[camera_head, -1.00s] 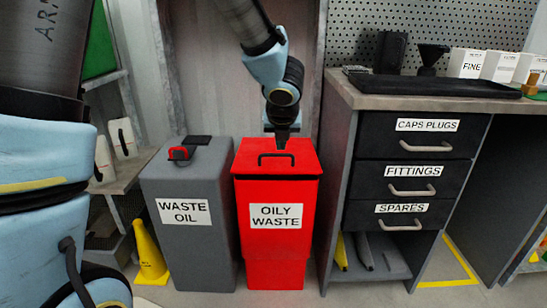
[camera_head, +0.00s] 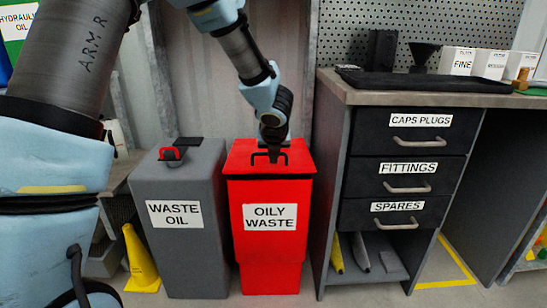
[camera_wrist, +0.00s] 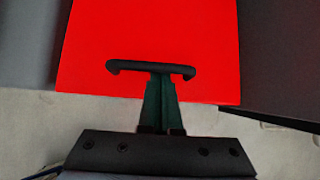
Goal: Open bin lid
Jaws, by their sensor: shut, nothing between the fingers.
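A red bin (camera_head: 268,222) labelled OILY WASTE stands on the floor between a grey bin and a workbench. Its red lid (camera_head: 298,160) is down, with a black bar handle (camera_head: 257,157) on top near the front edge. The handle also shows in the wrist view (camera_wrist: 150,68) against the red lid (camera_wrist: 150,30). My gripper (camera_head: 272,157) points down at the lid, right at the handle. In the wrist view its fingers (camera_wrist: 161,85) are together, with their tips at the handle's bar. Whether they touch the bar I cannot tell.
A grey WASTE OIL bin (camera_head: 180,245) stands close on the left, with a yellow cone (camera_head: 140,262) beside it. A workbench with labelled drawers (camera_head: 405,168) stands close on the right. A pegboard (camera_head: 430,25) is behind the bench. The floor in front shows little.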

